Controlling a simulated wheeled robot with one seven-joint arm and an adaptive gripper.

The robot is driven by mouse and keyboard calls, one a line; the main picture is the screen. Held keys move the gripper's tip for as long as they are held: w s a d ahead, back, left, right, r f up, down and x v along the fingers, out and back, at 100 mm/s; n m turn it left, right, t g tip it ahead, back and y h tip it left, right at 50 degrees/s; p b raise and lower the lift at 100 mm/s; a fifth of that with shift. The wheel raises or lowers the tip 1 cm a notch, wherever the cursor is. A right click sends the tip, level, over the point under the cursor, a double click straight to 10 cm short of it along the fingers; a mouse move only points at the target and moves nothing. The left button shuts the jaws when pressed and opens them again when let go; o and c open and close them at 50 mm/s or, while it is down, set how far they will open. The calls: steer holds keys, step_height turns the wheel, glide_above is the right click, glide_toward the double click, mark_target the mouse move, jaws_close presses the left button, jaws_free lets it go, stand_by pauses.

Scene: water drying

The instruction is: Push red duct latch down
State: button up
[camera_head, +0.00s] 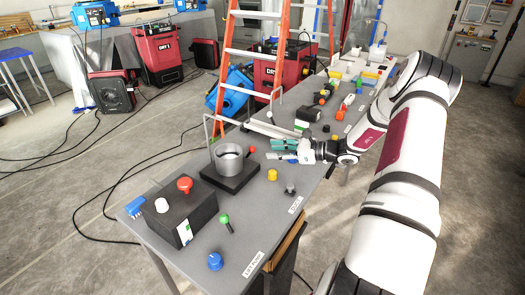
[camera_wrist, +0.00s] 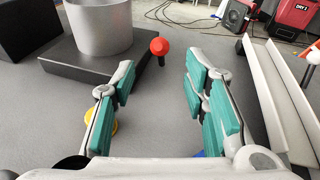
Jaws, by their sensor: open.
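The red-tipped latch (camera_head: 252,149) stands beside a grey round duct (camera_head: 229,158) on a black base (camera_head: 238,181). The duct (camera_wrist: 98,28) is at upper left there. My gripper (camera_head: 277,150) has teal finger pads and reaches over the table from the right. In the wrist view my gripper (camera_wrist: 160,68) is open and empty, its fingers spread to either side of the knob's line. I see no contact with the latch.
A black box (camera_head: 188,212) with red and white knobs stands on the near table. Yellow (camera_head: 272,175), green (camera_head: 225,219) and blue (camera_head: 215,262) knobs sit nearby. A pale metal channel (camera_wrist: 275,95) lies right of my fingers. An orange ladder (camera_head: 281,50) stands behind the table.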

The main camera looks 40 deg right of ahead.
steer(key=shift+v, duration=1.55)
